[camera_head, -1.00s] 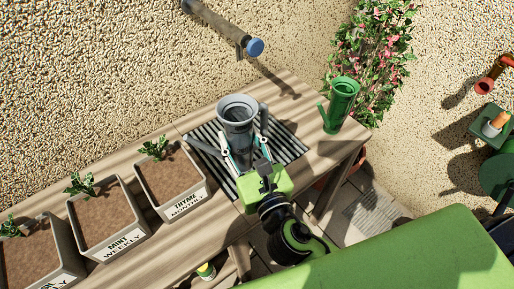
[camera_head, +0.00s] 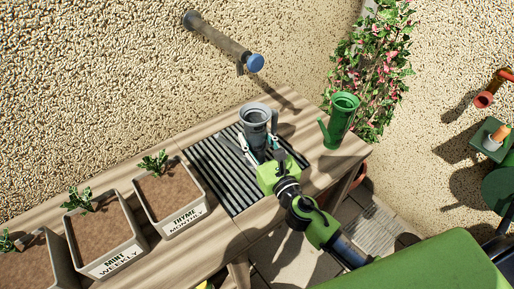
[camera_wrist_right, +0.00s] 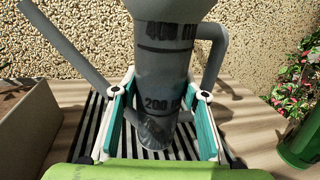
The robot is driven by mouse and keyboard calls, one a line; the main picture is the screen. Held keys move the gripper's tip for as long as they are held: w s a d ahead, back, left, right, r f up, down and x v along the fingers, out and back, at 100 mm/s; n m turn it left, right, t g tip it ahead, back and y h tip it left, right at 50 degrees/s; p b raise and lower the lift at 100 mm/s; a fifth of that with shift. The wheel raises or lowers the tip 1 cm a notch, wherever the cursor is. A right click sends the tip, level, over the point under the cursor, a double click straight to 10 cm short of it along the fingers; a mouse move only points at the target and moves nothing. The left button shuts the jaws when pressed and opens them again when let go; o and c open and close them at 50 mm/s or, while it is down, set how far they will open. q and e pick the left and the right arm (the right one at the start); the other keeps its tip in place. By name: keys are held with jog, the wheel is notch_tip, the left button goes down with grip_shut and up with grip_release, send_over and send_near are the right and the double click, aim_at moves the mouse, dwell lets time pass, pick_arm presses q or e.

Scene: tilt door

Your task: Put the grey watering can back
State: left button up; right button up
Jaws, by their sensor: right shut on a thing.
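The grey watering can (camera_head: 256,117) is upright at the right part of a dark slatted grate (camera_head: 222,172) on the wooden bench. In the right wrist view the can (camera_wrist_right: 165,65) shows 400 and 200 ml marks, its spout to the left and its handle to the right. My right gripper (camera_head: 261,152) is shut on the can's lower body, with its teal fingers on both sides (camera_wrist_right: 160,112). The slats show behind and below the can's base; I cannot tell whether the base touches them. My left gripper is not in view.
A green watering can (camera_head: 340,122) stands on the bench to the right. Planters (camera_head: 172,205) with seedlings line the left. A pipe with a blue cap (camera_head: 225,42) sticks out of the wall above. The left part of the grate is bare.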

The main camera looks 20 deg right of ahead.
aim_at(257, 147)
jog(key=f, duration=0.1)
jog(key=f+b, duration=0.2)
jog(key=shift+w+d+f, duration=0.25)
jog(key=shift+w+d, duration=0.05)
jog(key=shift+f, duration=0.2)
jog(key=shift+f+b, duration=0.25)
jog(key=shift+b, duration=0.05)
jog(key=o, duration=1.5)
jog(key=shift+r, duration=0.1)
